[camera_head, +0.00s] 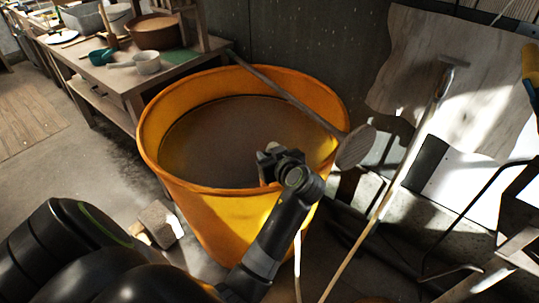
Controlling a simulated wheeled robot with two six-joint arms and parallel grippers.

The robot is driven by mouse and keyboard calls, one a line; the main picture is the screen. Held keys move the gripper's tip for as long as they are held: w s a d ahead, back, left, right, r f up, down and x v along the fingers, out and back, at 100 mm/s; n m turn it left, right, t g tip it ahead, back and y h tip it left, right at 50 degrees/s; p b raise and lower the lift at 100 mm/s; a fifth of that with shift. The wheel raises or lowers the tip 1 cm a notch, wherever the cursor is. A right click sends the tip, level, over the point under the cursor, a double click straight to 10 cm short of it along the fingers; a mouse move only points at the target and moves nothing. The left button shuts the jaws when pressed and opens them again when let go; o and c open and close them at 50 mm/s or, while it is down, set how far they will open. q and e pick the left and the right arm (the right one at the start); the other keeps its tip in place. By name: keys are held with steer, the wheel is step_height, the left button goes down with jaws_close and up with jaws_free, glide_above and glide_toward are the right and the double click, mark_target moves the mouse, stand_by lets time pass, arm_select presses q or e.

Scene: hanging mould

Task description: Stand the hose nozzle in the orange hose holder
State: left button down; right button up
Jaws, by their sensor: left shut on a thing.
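My left gripper (275,162) is over the near right part of the large orange-yellow tub (149,160). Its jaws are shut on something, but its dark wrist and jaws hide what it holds. I cannot make out the hose nozzle. No thing is clearly a hose holder; an orange-yellow object (531,62) is cut off at the right edge, and I cannot tell what it is. A thin pale strip (298,268) runs down below my left forearm, possibly a hose. My right gripper is not in view.
A round-headed wooden paddle (356,147) lies across the tub's rim. A long-handled tool (390,190) leans against a pale board (420,60). A wooden table (120,80) with pots stands at the back left. A grey block (160,222) lies beside the tub.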

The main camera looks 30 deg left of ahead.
arm_select(q)
steer(key=shift+f+b, duration=0.3)
steer(key=shift+f, duration=0.05)
steer(key=c, duration=1.1)
jaws_free()
steer(key=shift+r, duration=0.1)
